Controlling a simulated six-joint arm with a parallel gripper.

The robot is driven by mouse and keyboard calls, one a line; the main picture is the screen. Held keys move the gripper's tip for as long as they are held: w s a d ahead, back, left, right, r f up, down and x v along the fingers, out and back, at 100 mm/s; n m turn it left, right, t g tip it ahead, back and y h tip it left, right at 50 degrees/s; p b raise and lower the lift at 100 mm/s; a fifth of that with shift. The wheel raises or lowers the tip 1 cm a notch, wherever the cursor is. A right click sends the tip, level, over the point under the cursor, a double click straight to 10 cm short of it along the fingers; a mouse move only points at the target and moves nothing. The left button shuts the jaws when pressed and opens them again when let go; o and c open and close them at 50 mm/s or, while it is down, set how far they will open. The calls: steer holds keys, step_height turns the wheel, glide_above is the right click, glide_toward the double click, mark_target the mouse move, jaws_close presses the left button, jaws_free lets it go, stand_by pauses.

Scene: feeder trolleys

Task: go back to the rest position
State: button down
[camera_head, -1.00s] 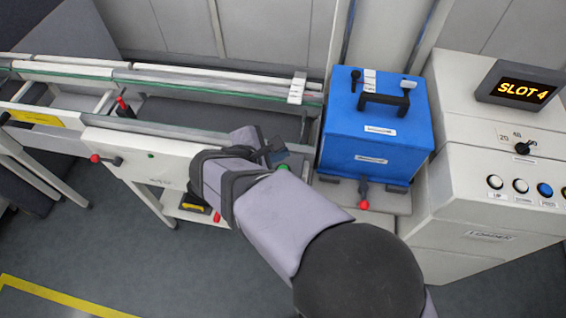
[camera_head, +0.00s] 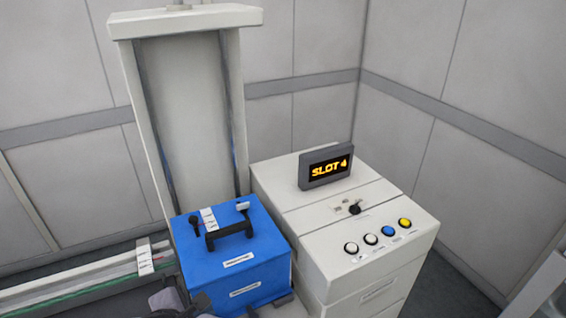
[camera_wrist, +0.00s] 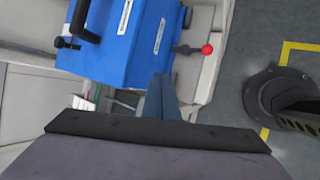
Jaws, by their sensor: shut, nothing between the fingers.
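My gripper (camera_wrist: 162,98) shows in the wrist view with its fingers together and nothing between them. It points toward the lower edge of the blue box and looks close to it; I cannot tell whether they touch. In the head view only a small part of my arm shows at the bottom edge, left of the blue box, and the fingers are not clear there. The blue box (camera_head: 235,262) has a black handle on top and stands at the left of the white console. It also shows in the wrist view (camera_wrist: 140,45).
The white console (camera_head: 330,250) has a display (camera_head: 326,166) reading "SLOT 4", a dark knob and several buttons. A tall white frame (camera_head: 185,110) stands behind the box. A rail (camera_head: 80,282) runs left. A red-knobbed lever (camera_wrist: 207,49) sticks out beside the box. Grey floor lies beyond.

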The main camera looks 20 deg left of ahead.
steer(key=w+d+m+g+h, duration=0.1)
steer(key=w+d+m, duration=0.25)
steer(key=d, duration=0.45)
steer(key=w+d+f+m+g+h, duration=0.1)
steer(key=w+d+m+g, duration=0.2)
steer(key=d, duration=0.5)
steer(key=w+d+m+h, duration=0.1)
steer(key=w+d+m, duration=0.2)
steer(key=d+m, duration=0.35)
steer(key=s+d+m+g, duration=0.1)
steer(key=s+d+m, duration=0.2)
steer(key=d, duration=0.4)
steer(key=s+d+f+m+g+y, duration=0.1)
steer(key=s+d+m, duration=0.1)
steer(key=d+m, duration=0.4)
steer(key=s+d+f+m+g+y, duration=0.1)
steer(key=s+d+m, duration=0.2)
steer(key=d+m, duration=0.2)
steer(key=d, duration=0.3)
steer(key=shift+s+d+g, duration=0.15)
steer(key=shift+s+g, duration=0.15)
steer(key=shift+g, duration=0.1)
